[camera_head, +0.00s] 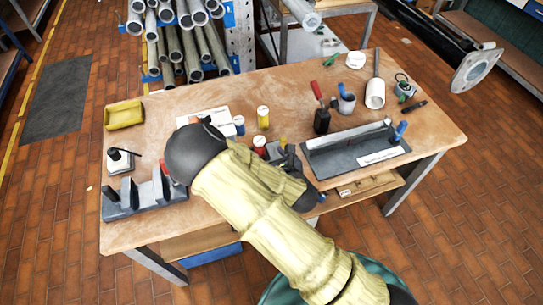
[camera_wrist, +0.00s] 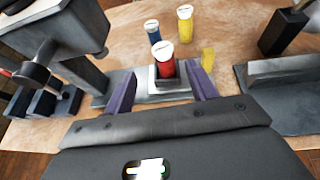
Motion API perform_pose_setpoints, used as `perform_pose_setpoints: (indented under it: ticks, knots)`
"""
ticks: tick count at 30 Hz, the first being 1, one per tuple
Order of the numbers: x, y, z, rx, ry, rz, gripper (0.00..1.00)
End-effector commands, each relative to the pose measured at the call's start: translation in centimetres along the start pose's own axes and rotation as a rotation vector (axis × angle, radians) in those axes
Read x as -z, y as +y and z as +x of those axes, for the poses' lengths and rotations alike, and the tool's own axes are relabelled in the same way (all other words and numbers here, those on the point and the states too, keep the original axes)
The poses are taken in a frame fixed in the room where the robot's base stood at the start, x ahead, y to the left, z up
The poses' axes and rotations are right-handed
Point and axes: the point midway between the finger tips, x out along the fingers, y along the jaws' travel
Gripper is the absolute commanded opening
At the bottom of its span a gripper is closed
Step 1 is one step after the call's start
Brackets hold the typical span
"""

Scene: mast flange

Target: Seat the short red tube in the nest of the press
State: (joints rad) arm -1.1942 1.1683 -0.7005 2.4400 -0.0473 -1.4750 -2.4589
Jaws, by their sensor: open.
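A grey structure (camera_wrist: 68,38), apparently part of the press, rises at left in the wrist view. My arm hides most of the gripper in the head view.
A blue tube (camera_head: 239,124) and a yellow tube (camera_head: 263,117) stand behind the red one. A black holder (camera_head: 322,121) and a grey tray (camera_head: 330,162) are to the right. A yellow bin (camera_head: 124,115) and a grey fixture (camera_head: 143,195) are at left.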

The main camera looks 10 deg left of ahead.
Motion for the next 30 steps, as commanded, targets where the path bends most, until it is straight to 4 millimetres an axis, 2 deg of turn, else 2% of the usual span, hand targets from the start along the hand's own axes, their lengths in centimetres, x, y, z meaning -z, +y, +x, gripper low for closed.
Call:
perform_pose_setpoints:
  ticks: [14, 17, 20, 23, 27, 30]
  knots:
    - [0.0, 0.0, 0.0, 0.001, 0.0, 0.001, 0.57]
    - [-0.1, -0.6, 0.0, 0.019, 0.008, 0.041, 0.57]
    - [-0.2, -2.2, -0.3, 0.077, 0.029, 0.175, 0.57]
    - [-0.2, -4.9, -0.9, 0.176, 0.06, 0.415, 0.57]
    - [-0.2, -8.9, -2.8, 0.351, 0.09, 0.845, 0.57]
    - [-0.1, -11.2, -4.6, 0.474, 0.091, 1.149, 0.57]
